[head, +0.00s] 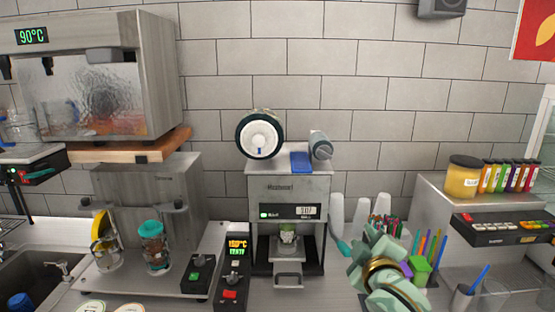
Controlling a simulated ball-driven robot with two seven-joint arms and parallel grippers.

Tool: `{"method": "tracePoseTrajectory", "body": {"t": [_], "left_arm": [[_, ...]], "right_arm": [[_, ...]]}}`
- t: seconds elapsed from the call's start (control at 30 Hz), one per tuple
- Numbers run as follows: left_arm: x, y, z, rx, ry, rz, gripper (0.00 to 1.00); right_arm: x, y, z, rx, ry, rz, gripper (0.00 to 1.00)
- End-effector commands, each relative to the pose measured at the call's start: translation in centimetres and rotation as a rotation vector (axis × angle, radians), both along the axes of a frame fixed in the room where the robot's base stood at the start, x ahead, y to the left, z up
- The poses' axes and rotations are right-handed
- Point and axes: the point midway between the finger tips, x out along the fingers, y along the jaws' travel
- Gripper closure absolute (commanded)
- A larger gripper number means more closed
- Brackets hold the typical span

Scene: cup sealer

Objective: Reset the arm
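My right gripper (362,246) is at the lower middle right, in front of the counter and right of the cup sealer (292,190). I see it mostly from behind, with a mint and gold wrist, and I cannot make out whether its fingers are apart. I see nothing held in it. My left gripper is out of view.
A jar (463,177) stands on the right shelf. A teal-lidded blender cup (155,248) is at left.

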Motion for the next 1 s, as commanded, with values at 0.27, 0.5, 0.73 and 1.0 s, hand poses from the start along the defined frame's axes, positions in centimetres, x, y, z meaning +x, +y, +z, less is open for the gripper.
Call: {"method": "tracePoseTrajectory", "body": {"t": [0.27,0.5,0.73,1.0], "left_arm": [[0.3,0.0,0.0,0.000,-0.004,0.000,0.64],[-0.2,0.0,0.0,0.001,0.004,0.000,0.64],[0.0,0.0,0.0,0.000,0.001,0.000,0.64],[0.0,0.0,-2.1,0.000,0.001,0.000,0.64]], "right_arm": [[-5.7,-3.0,-7.3,0.034,0.187,-0.084,0.66],[-14.5,-6.5,-14.3,0.061,0.410,-0.207,0.66],[-24.3,-9.7,-18.3,0.062,0.614,-0.339,0.66],[-29.2,-10.5,-25.2,0.076,0.762,-0.396,0.66]]}}
